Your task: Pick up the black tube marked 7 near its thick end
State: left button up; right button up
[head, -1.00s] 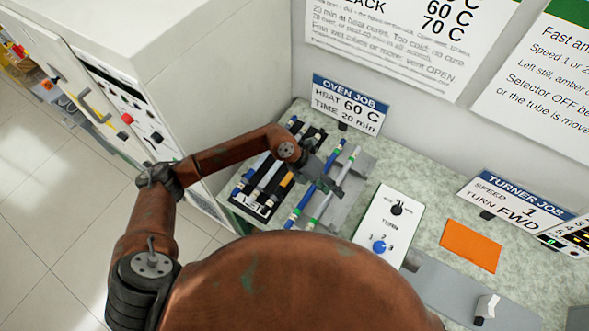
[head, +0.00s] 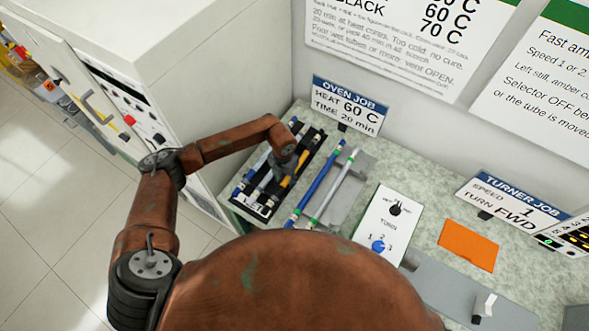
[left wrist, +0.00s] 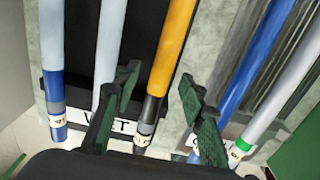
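In the left wrist view, an orange tube with a black banded end (left wrist: 151,110) runs between the two fingers of my left gripper (left wrist: 160,84). The fingers are apart, one on each side of the tube, with a gap visible on both sides. A small label sits on the black end, but I cannot read its mark. In the head view this tube (head: 284,186) lies in the black WET rack (head: 240,204), and my left gripper (head: 281,164) points down over it, mostly hidden by its own wrist. My right gripper is not in view.
A pale tube (left wrist: 109,55) and a blue-ended tube (left wrist: 55,100) lie left of the fingers. A blue tube (head: 315,184) and a green-ringed white tube (head: 337,186) lie right of the rack. The oven (head: 215,75) stands at left; a selector panel (head: 388,224) stands at right.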

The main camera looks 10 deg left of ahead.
pick_arm(q)
jog(key=shift+f, duration=0.35)
jog(key=shift+c, duration=0.2)
grip_shut()
